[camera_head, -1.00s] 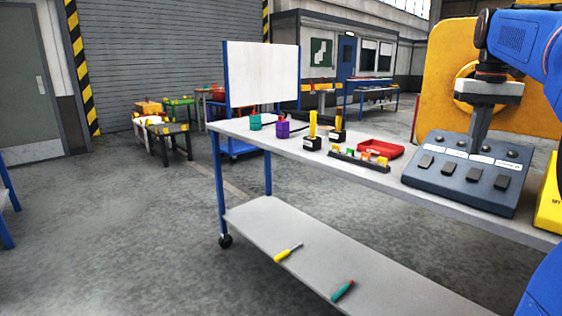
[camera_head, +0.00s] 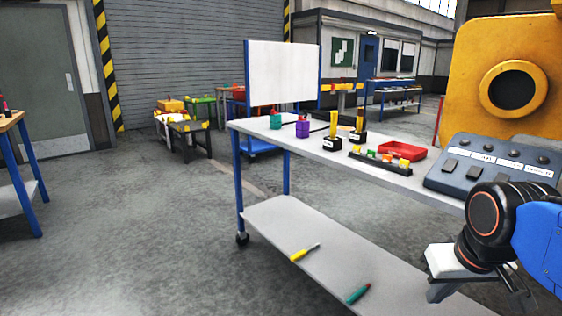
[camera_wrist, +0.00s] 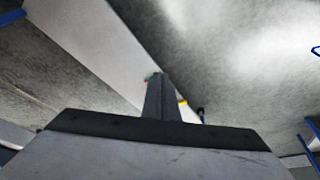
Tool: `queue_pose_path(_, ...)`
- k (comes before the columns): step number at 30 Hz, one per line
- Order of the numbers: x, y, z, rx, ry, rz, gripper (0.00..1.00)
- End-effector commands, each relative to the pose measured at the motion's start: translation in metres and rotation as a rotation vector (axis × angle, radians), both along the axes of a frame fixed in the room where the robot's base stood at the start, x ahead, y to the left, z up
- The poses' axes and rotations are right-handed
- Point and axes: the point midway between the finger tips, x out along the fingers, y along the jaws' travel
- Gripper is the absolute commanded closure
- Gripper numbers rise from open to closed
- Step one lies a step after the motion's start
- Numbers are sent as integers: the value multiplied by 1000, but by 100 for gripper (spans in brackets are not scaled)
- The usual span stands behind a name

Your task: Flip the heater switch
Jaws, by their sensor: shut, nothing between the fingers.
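The grey switch panel (camera_head: 437,181) lies at the right end of the cart's top in the head view, with several dark rocker switches, small white labels and round knobs. The label words are too small to read, so I cannot tell which is the heater switch. My arm covers the panel's lower right part. My gripper (camera_head: 436,296) is shut and empty, low in front of the cart's top edge, apart from the panel. In the wrist view its shut fingers (camera_wrist: 159,92) point over the lower shelf and floor; the panel is not seen there.
On the cart top (camera_head: 268,129) stand a red tray (camera_head: 402,150), a black rack (camera_head: 380,163) of coloured pieces, and teal and purple blocks. Two screwdrivers lie on the lower shelf (camera_head: 300,225). A yellow machine (camera_head: 460,90) stands behind.

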Motion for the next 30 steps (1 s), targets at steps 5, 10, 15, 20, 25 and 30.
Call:
queue_pose_path(5, -25, 13, -40, 3, -39, 39, 100)
queue_pose_path(10, -33, 17, -54, 5, -52, 50, 100)
queue_pose_path(15, -33, 17, -54, 5, -53, 50, 100)
queue_pose_path(20, -33, 17, -54, 5, -53, 50, 100)
queue_pose_path(25, -33, 17, -54, 4, -52, 50, 100)
queue_pose_path(30, -28, 17, -45, -4, -49, 67, 100)
